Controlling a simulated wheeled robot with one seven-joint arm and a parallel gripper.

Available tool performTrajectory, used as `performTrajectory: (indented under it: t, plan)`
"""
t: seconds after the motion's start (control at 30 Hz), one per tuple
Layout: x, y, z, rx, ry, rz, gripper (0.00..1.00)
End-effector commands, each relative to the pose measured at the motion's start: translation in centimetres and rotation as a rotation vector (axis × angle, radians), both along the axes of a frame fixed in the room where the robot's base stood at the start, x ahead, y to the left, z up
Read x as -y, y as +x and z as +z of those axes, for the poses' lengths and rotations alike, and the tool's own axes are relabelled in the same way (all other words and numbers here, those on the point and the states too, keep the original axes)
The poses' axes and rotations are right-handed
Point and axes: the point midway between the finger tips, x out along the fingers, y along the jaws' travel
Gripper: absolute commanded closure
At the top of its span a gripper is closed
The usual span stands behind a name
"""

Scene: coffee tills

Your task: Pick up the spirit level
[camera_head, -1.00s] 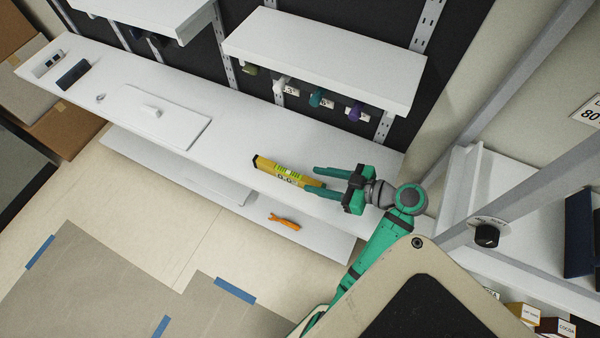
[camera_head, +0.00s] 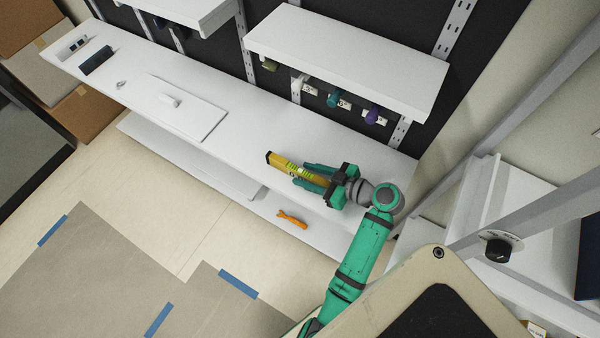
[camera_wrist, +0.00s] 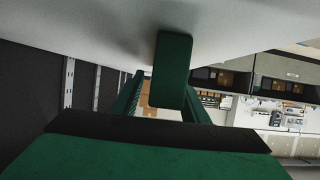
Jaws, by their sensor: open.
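The spirit level (camera_head: 283,163) is yellow with a pale green vial area. In the head view it lies on the long white counter (camera_head: 235,142), close to its front edge. My gripper (camera_head: 299,174) is open, with its two green fingers reaching over the level's right part from the right. That end of the level is partly hidden by the fingers and palm. In the wrist view my gripper (camera_wrist: 162,108) shows green fingers under a large pale surface. A dark green block stands in the middle there; I cannot make out the level.
A white panel with a knob (camera_head: 188,112) lies on the counter to the left. An upper shelf (camera_head: 345,60) with several hanging coloured handles is behind the gripper. An orange tool (camera_head: 292,219) lies on the lower shelf. The counter between panel and level is clear.

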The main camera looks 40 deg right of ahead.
Motion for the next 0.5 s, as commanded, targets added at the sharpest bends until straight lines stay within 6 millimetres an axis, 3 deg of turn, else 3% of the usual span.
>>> performTrajectory:
  t: [0.33,0.5]
  plan:
    - [-0.25,0.67,-0.31,0.000,0.000,-0.001,0.59]
    - [-0.23,0.66,-0.30,0.000,0.000,-0.001,1.00]
